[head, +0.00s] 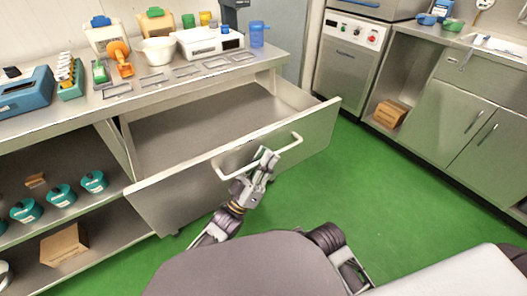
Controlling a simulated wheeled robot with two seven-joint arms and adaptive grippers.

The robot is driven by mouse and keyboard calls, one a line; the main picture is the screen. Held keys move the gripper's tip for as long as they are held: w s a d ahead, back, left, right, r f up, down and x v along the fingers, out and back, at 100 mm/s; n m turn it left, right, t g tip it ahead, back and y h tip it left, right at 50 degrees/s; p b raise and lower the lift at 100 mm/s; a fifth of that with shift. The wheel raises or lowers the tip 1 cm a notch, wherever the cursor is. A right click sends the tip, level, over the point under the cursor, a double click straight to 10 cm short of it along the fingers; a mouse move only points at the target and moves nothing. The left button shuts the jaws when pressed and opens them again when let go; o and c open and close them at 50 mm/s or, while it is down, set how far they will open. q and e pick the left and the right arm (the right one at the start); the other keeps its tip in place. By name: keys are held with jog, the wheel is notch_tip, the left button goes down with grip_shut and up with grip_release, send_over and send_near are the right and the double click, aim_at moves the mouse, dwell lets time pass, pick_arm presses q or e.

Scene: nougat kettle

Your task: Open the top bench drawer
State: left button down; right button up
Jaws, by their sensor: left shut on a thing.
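The top bench drawer (306,142) is pulled far out from under the steel bench. Its wide front panel is slanted in the picture, and the part of its inside that shows looks empty. A pale bar handle (291,145) runs along the front. My left gripper (265,158) is at the middle of the handle, shut on it. My right gripper is not in view.
The bench top (136,91) holds a white bowl (158,51), a white scale (208,42), a blue cup (257,34) and bins. Teal tins (61,194) and a cardboard box (64,245) stand on shelves at left. Green floor (385,195) is clear at right, before steel cabinets (440,112).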

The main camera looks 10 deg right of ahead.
pick_arm(q)
jog(key=shift+w+a+f, duration=0.1)
jog(key=shift+w+f, duration=0.05)
jog(key=shift+w, duration=0.1)
jog(key=c, duration=1.8)
grip_release()
jog(key=shift+o, duration=0.2)
jog(key=shift+s, duration=0.1)
jog(key=v, duration=1.2)
